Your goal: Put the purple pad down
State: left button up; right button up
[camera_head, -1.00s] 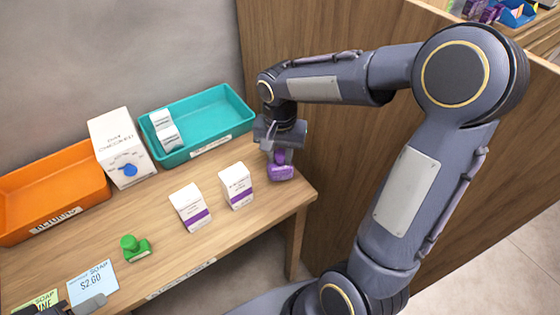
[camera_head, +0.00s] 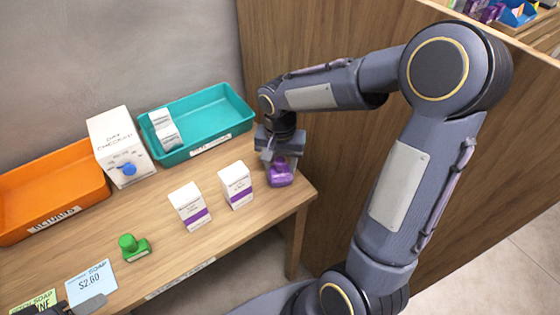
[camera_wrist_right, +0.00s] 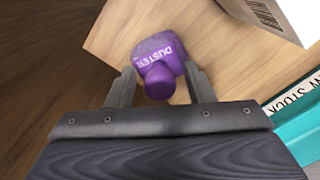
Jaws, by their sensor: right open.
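The purple pad (camera_head: 280,175), a stamp-like block with a round knob and the word "DUSTER", rests on the wooden counter near its right end. It also shows in the right wrist view (camera_wrist_right: 158,52), standing on the wood. My right gripper (camera_head: 270,153) is just behind the pad in the head view. In the right wrist view its two fingers (camera_wrist_right: 160,80) are spread on either side of the knob, with gaps, holding nothing. A dark grey part at the bottom left edge looks like the tip of my left gripper (camera_head: 88,305); its jaws cannot be made out.
Two white boxes with purple bands (camera_head: 190,206) (camera_head: 236,185) stand left of the pad. Behind are a teal tray (camera_head: 235,108), a white carton (camera_head: 112,138) with a blue knob and an orange tray (camera_head: 85,190). A green pad (camera_head: 134,248) lies front left. A wooden panel (camera_head: 330,190) rises at right.

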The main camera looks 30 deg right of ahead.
notch_tip(320, 180, up, 11)
jog(key=shift+r+p, duration=0.1)
jog(key=shift+p, duration=0.45)
jog(key=s+a+n+t+y, duration=0.2)
jog(key=s+n, duration=0.1)
jog(key=s, duration=0.5)
jog(key=s+a+f+n+t+y, duration=0.1)
jog(key=s+a+n+t, duration=0.1)
jog(key=s, duration=0.7)
jog(key=shift+n+t+y, duration=0.4)
jog(key=shift+n+t, duration=0.4)
jog(key=shift+a, duration=0.1)
